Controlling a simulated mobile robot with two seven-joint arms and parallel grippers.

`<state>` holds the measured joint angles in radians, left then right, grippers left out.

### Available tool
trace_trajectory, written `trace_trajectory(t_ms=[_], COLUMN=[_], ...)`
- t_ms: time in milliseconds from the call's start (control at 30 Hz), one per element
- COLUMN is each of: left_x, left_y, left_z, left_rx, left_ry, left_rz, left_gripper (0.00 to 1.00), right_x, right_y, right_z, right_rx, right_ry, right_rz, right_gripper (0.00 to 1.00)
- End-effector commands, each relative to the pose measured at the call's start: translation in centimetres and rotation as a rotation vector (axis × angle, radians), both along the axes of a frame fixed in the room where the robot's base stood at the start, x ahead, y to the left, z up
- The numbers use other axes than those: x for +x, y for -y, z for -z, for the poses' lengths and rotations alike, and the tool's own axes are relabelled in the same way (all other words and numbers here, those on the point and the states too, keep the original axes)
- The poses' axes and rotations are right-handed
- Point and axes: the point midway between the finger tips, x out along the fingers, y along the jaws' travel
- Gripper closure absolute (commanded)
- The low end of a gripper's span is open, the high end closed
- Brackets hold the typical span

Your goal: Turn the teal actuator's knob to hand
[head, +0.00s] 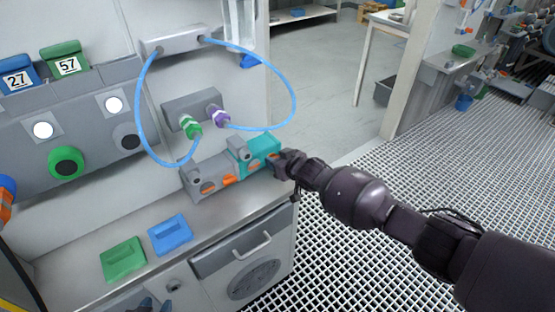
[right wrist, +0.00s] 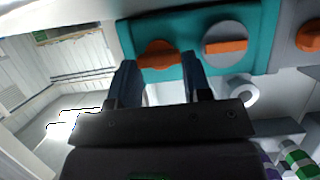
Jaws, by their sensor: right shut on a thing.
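The teal actuator (head: 257,153) sits at the right end of the bench against the wall, with a grey unit beside it on the left. In the right wrist view the teal face (right wrist: 193,14) carries an orange knob (right wrist: 158,52) and a round grey dial with an orange bar (right wrist: 226,46). My right gripper (head: 283,162) is at the actuator's right end. In the wrist view its fingers (right wrist: 160,75) are on both sides of the orange knob, shut on it. The tips of my left gripper (head: 153,305) barely show at the bottom edge; their opening is unclear.
The grey unit (head: 208,177) has orange knobs too. A green block (head: 123,259) and a blue block (head: 170,234) lie on the bench (head: 75,267). Blue tubes (head: 292,95) loop above the actuator from wall fittings. Open grated floor (head: 345,255) lies right of the bench.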

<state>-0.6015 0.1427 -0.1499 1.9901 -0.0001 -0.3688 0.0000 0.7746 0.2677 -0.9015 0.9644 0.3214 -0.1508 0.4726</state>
Motion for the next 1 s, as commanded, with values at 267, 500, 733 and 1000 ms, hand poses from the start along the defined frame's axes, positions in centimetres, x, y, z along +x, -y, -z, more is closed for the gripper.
trace_trajectory(t_ms=[267,500,733,1000], left_x=[0.3,0.4,0.3,-0.3], left_y=[0.0,0.0,0.0,0.0], left_z=[-0.5,-1.0,-0.6,0.6], left_rx=[0.0,0.0,0.001,0.0], left_ry=[0.007,0.011,0.007,-0.008], left_rz=[0.002,0.001,0.001,-0.001], left_gripper=[0.61,0.61,0.61,0.61], right_x=[-0.1,-0.3,-0.4,-0.5], right_y=[-0.1,-0.3,-0.5,-0.6], right_z=[0.0,0.1,0.3,0.5], right_rx=[-0.043,-0.164,-0.304,-0.433], right_ry=[0.031,0.118,0.22,0.312], right_rz=[0.001,0.003,0.003,0.001], right_gripper=[0.79,0.79,0.79,0.79])
